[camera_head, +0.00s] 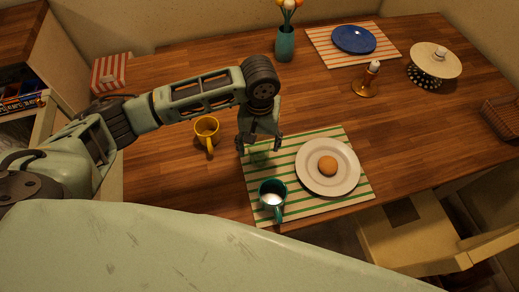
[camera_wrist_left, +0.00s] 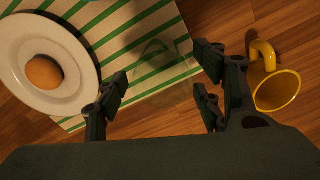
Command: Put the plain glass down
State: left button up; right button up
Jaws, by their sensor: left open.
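The plain glass (camera_head: 260,158) is clear and hard to make out. It appears to stand on the far left corner of the green-striped placemat (camera_head: 310,145). In the left wrist view the glass (camera_wrist_left: 163,62) shows faintly between and beyond the fingers, over the mat's edge. My left gripper (camera_head: 259,147) points down right above the glass. It is open, with a gap between the glass and the fingers in the wrist view (camera_wrist_left: 162,80). Whether a finger touches the glass I cannot tell. My right gripper is not in view.
A white plate (camera_head: 310,181) with a round bun (camera_head: 327,166) lies on the mat. A teal mug (camera_head: 272,186) stands at its near left. A yellow mug (camera_head: 207,127) stands left of my gripper, close to the fingers. A candle holder (camera_head: 366,90) stands farther back.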

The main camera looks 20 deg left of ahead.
pick_arm(q)
notch_tip(320, 180, up, 6)
